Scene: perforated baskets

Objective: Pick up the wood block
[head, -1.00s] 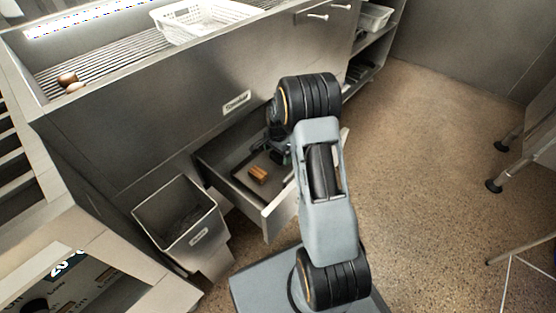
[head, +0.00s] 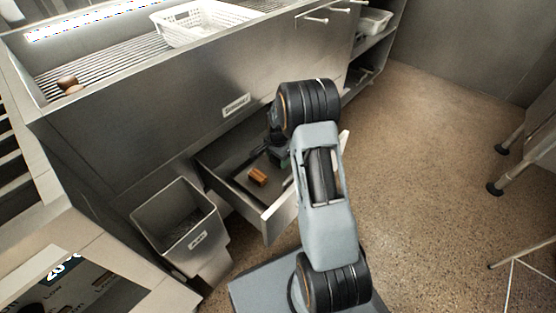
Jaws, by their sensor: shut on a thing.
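The wood block (head: 258,177) is small and orange-brown. It is inside the open drawer (head: 281,217) below the steel counter. My gripper (head: 259,169) reaches down into the drawer from the right and is shut on the block. My arm hides part of the gripper, and the fingertips are small and dark. I cannot tell whether the block touches the drawer floor.
A grey bin (head: 182,218) stands left of the drawer. A white perforated basket (head: 200,22) sits on the counter, and brown, egg-like things (head: 70,84) lie at its left. Another basket (head: 375,22) is on the shelf at right. The floor (head: 430,160) right of my arm is clear.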

